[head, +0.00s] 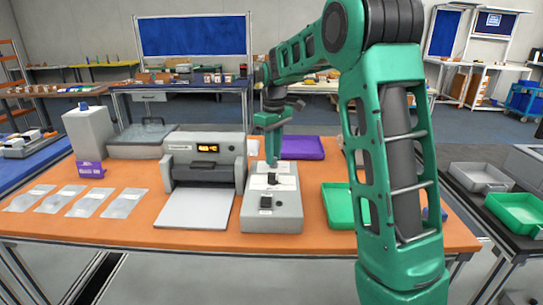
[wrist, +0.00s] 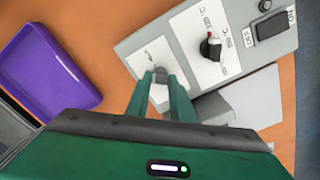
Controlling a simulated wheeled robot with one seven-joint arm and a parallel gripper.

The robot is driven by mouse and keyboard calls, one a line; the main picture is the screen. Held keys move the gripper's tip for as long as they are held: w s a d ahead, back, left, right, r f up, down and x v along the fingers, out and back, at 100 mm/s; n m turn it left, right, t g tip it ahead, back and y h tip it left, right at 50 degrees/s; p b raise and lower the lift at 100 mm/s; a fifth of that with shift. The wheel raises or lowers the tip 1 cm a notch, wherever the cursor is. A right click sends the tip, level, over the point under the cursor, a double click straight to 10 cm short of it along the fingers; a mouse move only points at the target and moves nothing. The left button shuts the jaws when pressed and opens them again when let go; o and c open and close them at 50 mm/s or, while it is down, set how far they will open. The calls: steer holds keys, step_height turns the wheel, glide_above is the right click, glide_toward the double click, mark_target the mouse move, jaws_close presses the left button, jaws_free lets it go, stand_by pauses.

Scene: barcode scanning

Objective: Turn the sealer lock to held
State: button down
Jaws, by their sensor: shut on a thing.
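A light grey control box (head: 272,212) stands on the orange table beside the sealer (head: 204,165), which has a lit display. In the wrist view its panel (wrist: 183,50) carries a small grey knob (wrist: 160,75) near a curved arrow mark, a black knob with a red mark (wrist: 211,46), and a black switch (wrist: 271,26). My gripper (head: 272,163) points down at the far end of the box. In the wrist view its green fingers (wrist: 159,84) are shut on the small grey knob, partly hiding it.
A purple tray (head: 303,148) lies behind the box and a green tray (head: 345,205) to its right, partly behind my arm. Several clear pouches (head: 75,201) lie at the left, near a purple block (head: 90,169). A tall grey box (head: 90,131) stands behind.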

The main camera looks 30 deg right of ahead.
steer(key=m, duration=0.5)
steer(key=shift+w+d+r+m, duration=0.1)
steer(key=shift+r+m, duration=0.05)
steer(key=shift+m, duration=2.45)
steer(key=c, duration=1.5)
jaws_free()
steer(key=shift+w, duration=0.1)
steer(key=shift+c, duration=0.2)
